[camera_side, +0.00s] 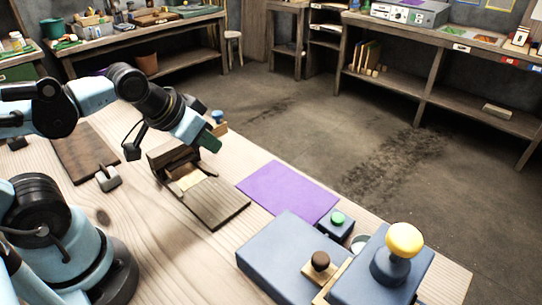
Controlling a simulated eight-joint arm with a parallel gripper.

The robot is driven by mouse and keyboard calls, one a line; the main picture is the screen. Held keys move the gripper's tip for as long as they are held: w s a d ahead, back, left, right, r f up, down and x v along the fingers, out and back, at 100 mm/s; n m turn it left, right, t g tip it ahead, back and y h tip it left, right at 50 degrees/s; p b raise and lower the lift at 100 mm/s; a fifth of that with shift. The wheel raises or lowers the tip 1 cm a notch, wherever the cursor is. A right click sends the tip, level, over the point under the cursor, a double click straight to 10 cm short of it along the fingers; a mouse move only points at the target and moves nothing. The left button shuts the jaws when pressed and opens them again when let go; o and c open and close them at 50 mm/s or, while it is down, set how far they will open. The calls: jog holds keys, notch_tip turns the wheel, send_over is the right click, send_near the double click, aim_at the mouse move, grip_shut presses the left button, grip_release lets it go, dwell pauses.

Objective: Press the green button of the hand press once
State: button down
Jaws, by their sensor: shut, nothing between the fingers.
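The green button (337,218) sits on a small dark blue box (340,230) at the right part of the wooden table, beside the purple mat. The hand press (285,258) is a blue-grey block next to it, with a yellow knob (404,240) on a dark stem at its right. My gripper (209,142) is shut and empty, in the air near the small wooden box, well left of and behind the green button. The fingertips are small and partly unclear.
An open wooden box (178,165) with a lowered flap (216,203) stands below my gripper. A purple mat (288,192) lies flat between it and the press. A dark board (85,150) lies at the left.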

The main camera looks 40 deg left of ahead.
jog(key=w+d+r+m+h, duration=0.2)
jog(key=w+d+m, duration=0.55)
jog(key=d, duration=0.35)
jog(key=m+t+h, duration=0.1)
jog(key=m+h, duration=0.1)
jog(key=m, duration=0.5)
send_over(334, 219)
jog(key=f, duration=0.1)
jog(key=shift+f+n, duration=0.15)
jog(key=shift+n, duration=0.2)
jog(key=shift+f, duration=0.1)
jog(key=shift+f, duration=4.3)
jog(key=shift+f, duration=0.1)
jog(key=shift+f, duration=0.35)
